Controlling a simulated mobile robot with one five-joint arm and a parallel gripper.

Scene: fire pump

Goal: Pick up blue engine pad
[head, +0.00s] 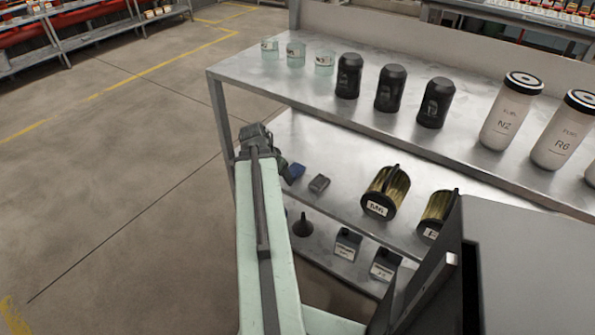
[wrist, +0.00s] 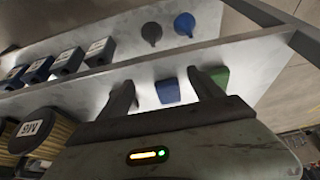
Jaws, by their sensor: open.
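The blue engine pad (head: 296,170) lies on the middle shelf near its left end, just right of my gripper (head: 285,165) in the head view. In the wrist view the blue pad (wrist: 167,91) shows between the two dark fingers of my gripper (wrist: 160,79). The fingers are apart, with nothing held. I cannot tell how far the fingertips are from the pad. A green pad (wrist: 221,76) is partly hidden behind the right finger in the wrist view. A grey pad (head: 319,184) lies right of the blue one in the head view.
Brass-coloured filters (head: 386,192) stand further right on the middle shelf. The lower shelf holds a dark funnel (head: 303,225) and boxes (head: 347,244). The top shelf (head: 260,80) above carries glass jars (head: 296,54), black bottles (head: 391,88) and white canisters (head: 511,110). The floor at left is clear.

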